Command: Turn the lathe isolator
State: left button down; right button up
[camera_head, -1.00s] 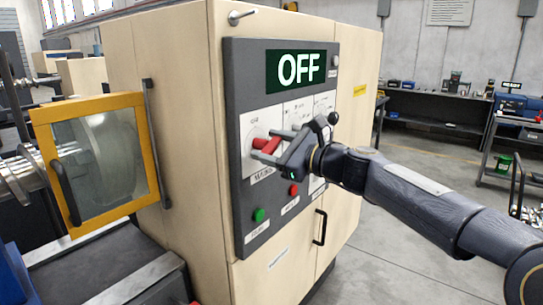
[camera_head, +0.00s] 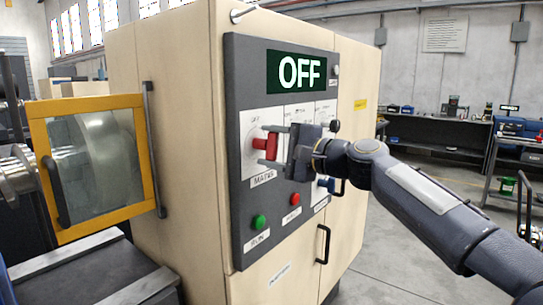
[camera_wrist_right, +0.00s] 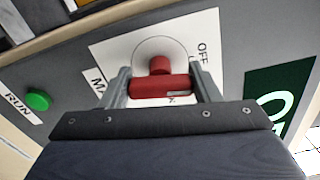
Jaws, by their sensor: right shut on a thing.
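The lathe isolator is a red handle (camera_head: 265,145) on a white plate marked MAINS on the lathe's dark control panel (camera_head: 240,200). The sign above it (camera_head: 297,72) reads OFF. My right gripper (camera_head: 270,143) is at the handle, its two fingers on either side of it and shut on it. In the right wrist view the red handle (camera_wrist_right: 160,87) lies crosswise between the fingertips (camera_wrist_right: 160,88), in front of a round white disc with OFF printed beside it. My left gripper is not in view.
A green RUN button (camera_head: 258,222) and a red button (camera_head: 295,199) sit below the isolator. A yellow-framed guard door (camera_head: 100,100) is at the left. Open floor (camera_head: 400,240) lies right of the cream cabinet (camera_head: 175,150), before a workbench (camera_head: 430,125).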

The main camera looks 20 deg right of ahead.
jog(key=shift+f+n+b, duration=0.15)
jog(key=shift+n+b, duration=0.4)
jog(key=shift+n, duration=0.55)
jog(key=o, duration=1)
jog(key=b+v, duration=0.1)
jog(key=v, duration=0.6)
jog(key=shift+s+d+b, duration=0.25)
jog(key=shift+s+b, duration=0.1)
jog(key=shift+b, duration=0.05)
